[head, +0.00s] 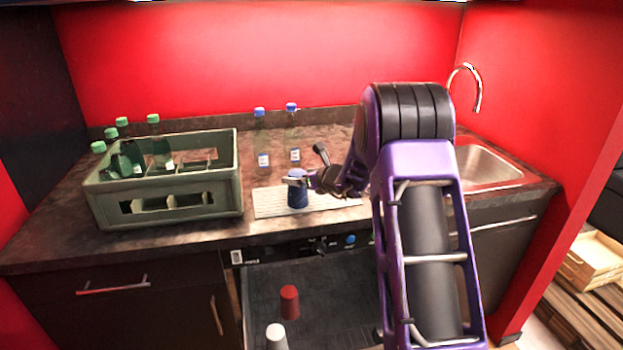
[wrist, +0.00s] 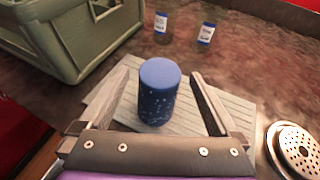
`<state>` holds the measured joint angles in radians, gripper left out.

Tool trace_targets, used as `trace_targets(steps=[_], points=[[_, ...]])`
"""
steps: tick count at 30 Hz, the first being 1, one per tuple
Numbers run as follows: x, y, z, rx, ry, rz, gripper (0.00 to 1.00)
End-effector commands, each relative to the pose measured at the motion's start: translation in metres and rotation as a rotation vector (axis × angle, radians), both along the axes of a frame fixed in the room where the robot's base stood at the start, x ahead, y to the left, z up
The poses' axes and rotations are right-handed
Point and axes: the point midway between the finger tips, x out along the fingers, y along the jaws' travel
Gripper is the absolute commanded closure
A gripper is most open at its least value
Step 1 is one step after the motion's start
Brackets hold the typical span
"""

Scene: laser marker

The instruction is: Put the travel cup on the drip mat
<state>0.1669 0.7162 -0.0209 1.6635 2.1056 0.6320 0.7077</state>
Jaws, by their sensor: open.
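The travel cup appears to be the dark blue speckled cup (head: 298,198) with a lighter blue top, upright on the pale grooved drip mat (head: 268,204) on the counter. In the wrist view the cup (wrist: 158,95) stands on the mat (wrist: 228,108) between the two fingers of my gripper (wrist: 160,76). The fingers are open, with a gap visible on both sides of the cup. In the head view my gripper (head: 306,182) is at the cup, partly hidden by my arm.
A green crate (head: 170,205) with green-capped bottles stands left of the mat. Two blue-capped bottles (head: 262,140) (head: 293,135) stand behind it. A sink (head: 480,165) is at the right. Below, a red cup (head: 289,302) and a white cup (head: 276,337) stand on a dark surface.

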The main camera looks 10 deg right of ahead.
Motion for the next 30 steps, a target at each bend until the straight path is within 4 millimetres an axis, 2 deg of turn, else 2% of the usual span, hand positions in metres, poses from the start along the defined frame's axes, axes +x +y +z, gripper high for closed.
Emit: trace_targets(steps=[6,10,15,25,28,30], points=[[-0.037,-0.015,0.017,0.001,-0.001,-0.001,0.03],[-0.051,-0.021,0.023,0.0,-0.001,-0.001,0.03],[-0.058,-0.024,0.026,0.0,-0.001,0.0,0.03],[-0.059,-0.022,0.027,0.003,-0.001,0.003,0.03],[-0.064,-0.011,0.031,0.02,-0.004,0.02,0.03],[-0.07,0.003,0.037,0.041,-0.007,0.041,0.03]])
